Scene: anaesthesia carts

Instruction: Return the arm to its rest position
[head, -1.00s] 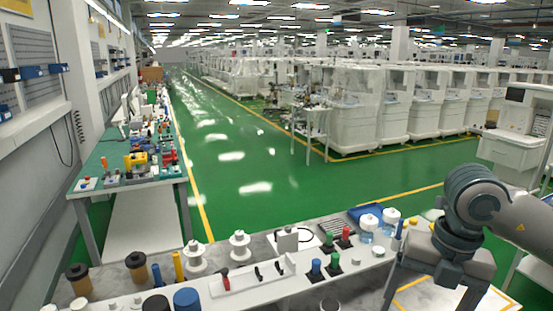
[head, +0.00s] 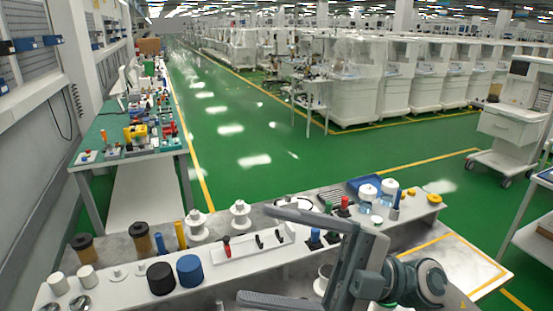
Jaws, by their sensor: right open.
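My right gripper (head: 256,253) is at the bottom centre of the head view, with its two grey fingers pointing left. The fingers are spread wide apart, and nothing is held between them. It hangs in front of and over the near workbench (head: 222,268), and its upper finger covers part of the bench top. The wrist and a rounded joint of my right arm show to the right of the fingers. My left gripper is not in view.
The bench carries a white tray (head: 240,248), a black cylinder (head: 161,279), a blue cylinder (head: 189,270), white spools (head: 240,213) and blue-capped bottles. A white cart (head: 512,125) stands at the right.

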